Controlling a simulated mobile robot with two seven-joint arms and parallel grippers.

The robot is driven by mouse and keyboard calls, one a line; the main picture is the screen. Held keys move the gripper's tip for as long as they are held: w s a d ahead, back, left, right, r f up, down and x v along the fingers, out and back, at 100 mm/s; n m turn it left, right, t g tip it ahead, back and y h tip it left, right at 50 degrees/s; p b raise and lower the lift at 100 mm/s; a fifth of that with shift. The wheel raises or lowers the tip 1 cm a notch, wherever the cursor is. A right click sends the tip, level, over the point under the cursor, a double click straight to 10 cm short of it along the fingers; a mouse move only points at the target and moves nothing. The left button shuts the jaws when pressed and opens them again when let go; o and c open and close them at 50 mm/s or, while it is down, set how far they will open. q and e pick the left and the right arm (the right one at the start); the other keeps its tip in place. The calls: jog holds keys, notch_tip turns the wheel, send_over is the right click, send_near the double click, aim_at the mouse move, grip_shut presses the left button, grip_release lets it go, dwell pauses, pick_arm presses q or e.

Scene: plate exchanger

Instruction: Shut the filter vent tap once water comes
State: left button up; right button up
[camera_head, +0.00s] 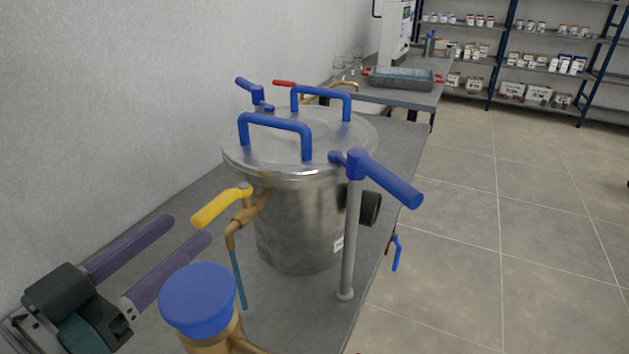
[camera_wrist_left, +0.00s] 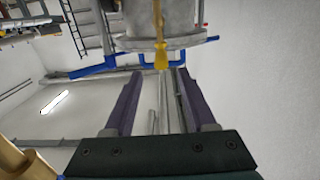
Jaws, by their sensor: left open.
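The vent tap has a yellow lever (camera_head: 222,206) on a brass body at the near side of the steel filter vessel (camera_head: 300,225). A bluish stream of water (camera_head: 239,280) runs down from the tap's bent brass spout (camera_head: 231,238). My left gripper (camera_head: 190,229) is open and empty, with its purple fingers apart, to the lower left of the lever. In the left wrist view the yellow lever (camera_wrist_left: 160,55) lies just beyond the gap between the fingertips (camera_wrist_left: 159,76), apart from them. My right gripper is not in view.
Blue lid handles (camera_head: 275,122) and a blue clamp lever on a steel post (camera_head: 352,240) stand at the vessel. A blue-capped brass fitting (camera_head: 198,300) stands close to the right of my left gripper. A wall (camera_head: 90,110) runs along the left.

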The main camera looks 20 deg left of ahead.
aim_at(230, 192)
pick_arm(q)
jog(key=shift+w+a+f, duration=0.15)
jog(key=shift+w+f, duration=0.05)
jog(key=shift+w, duration=0.1)
jog(key=w, duration=0.9)
jog(key=shift+w+d+b, duration=0.15)
jog(key=shift+d+b, duration=0.15)
jog(key=shift+d, duration=0.1)
grip_shut()
dwell(0.8)
